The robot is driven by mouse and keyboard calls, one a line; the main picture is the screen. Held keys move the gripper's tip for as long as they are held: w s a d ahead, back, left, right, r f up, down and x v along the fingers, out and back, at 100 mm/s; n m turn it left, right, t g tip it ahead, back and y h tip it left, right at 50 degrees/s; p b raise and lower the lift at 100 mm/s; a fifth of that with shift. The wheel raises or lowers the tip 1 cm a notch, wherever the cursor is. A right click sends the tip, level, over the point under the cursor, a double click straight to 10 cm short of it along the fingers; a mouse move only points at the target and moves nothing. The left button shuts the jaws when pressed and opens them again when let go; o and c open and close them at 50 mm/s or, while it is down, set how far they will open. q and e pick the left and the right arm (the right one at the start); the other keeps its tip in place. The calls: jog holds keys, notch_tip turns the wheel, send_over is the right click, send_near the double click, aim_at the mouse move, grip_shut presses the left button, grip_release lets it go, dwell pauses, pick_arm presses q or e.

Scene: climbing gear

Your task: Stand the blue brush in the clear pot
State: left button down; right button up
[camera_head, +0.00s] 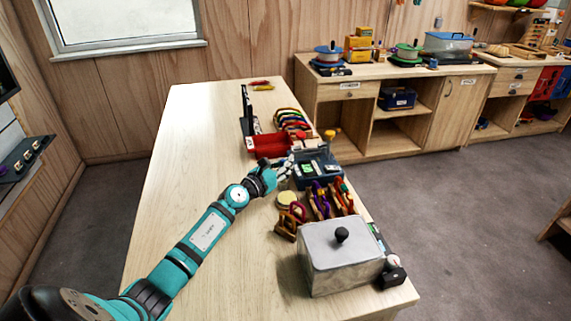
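My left gripper (284,170) reaches in over the middle of the table, beside a blue-grey case (318,172). It is small and partly blends with the things behind it, so I cannot tell whether it is open, shut or holding something. I cannot make out the blue brush or the clear pot with certainty among the crowded gear around the gripper. My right gripper is not in view.
The wooden table (190,135) is bare on its left. Along its right side stand a red tray (268,145), colourful carabiners (291,121), a round yellowish-lidded jar (287,198), wooden racks of gear (286,224) and a large grey box (341,262) with a black knob.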

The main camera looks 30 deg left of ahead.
pick_arm(q)
jog(key=shift+f, duration=0.35)
jog(key=c, duration=2)
grip_release()
jog(key=o, duration=0.6)
jog(key=s, duration=0.8)
jog(key=s+a, duration=0.1)
jog(key=s, duration=0.3)
jog(key=shift+r, duration=0.4)
